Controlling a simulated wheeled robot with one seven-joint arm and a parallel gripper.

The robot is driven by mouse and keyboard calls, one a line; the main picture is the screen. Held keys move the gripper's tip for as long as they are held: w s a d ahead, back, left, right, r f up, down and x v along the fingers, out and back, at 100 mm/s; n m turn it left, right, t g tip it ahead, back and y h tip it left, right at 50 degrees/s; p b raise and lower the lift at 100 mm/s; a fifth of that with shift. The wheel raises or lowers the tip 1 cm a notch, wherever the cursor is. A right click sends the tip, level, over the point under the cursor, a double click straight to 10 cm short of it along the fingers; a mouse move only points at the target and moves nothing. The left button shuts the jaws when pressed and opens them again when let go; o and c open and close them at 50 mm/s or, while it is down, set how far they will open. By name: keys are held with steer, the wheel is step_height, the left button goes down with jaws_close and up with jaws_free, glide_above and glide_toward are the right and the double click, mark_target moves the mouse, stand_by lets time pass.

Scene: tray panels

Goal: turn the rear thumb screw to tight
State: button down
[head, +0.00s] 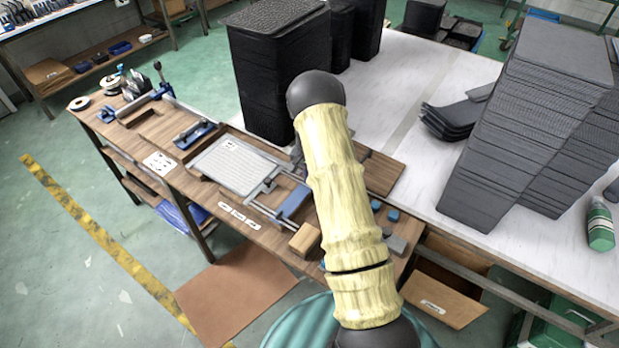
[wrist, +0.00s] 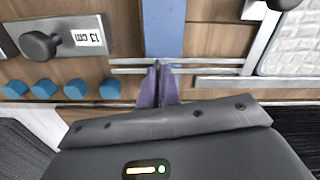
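My gripper (wrist: 159,68) shows in the wrist view as two purple fingers close together, with no object seen between them. They are over thin metal rails (wrist: 205,66) at the near end of a blue bar (wrist: 163,30). A dark round knob (wrist: 40,45) sits on a grey plate (wrist: 80,40) marked 13 cm, left of the fingers and apart from them. Another dark round part (wrist: 283,3) is cut off at the top right. I cannot tell which is the rear thumb screw. In the head view my arm hides the gripper.
The wooden bench (head: 180,180) holds a light grey panel (head: 235,165), a blue plate (head: 294,202) and a wooden block (head: 304,239). Several blue pieces (wrist: 76,89) lie in a row left of my fingers. Tall black tray stacks (head: 270,85) and grey stacks (head: 530,120) stand close behind.

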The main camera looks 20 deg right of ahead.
steer(key=shift+w+r+m, duration=0.1)
steer(key=shift+m, duration=1.1)
steer(key=c, duration=1.6)
jaws_free()
step_height(320, 180, up, 17)
steer(key=b, duration=0.2)
steer(key=shift+r, duration=0.15)
